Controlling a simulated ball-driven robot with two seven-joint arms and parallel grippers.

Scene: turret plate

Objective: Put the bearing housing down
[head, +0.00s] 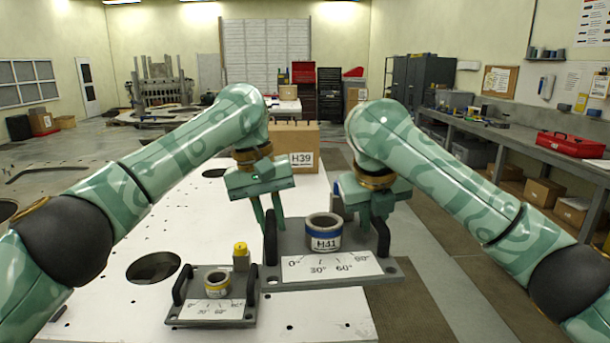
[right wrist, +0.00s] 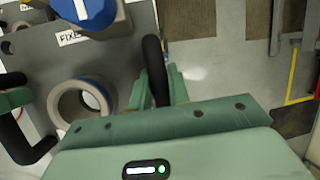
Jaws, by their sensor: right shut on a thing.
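The bearing housing (head: 292,268) is a grey plate with a ring labelled H41 (head: 323,240), an angle scale and a black upright handle at each side. It looks level and reaches past the white table's right edge. Whether it touches the table is unclear. My right gripper (head: 378,215) is shut on the right handle, which stands between its fingers in the right wrist view (right wrist: 160,85). My left gripper (head: 268,208) has its fingers on either side of the left handle and looks closed on it. The ring also shows in the right wrist view (right wrist: 62,100).
A smaller plate (head: 210,312) with a ring and a yellow knob (head: 240,248) stands close to the left on the white table (head: 130,308). A round hole (head: 153,267) is left of it. A cardboard box labelled H39 (head: 290,138) stands behind. Floor lies to the right.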

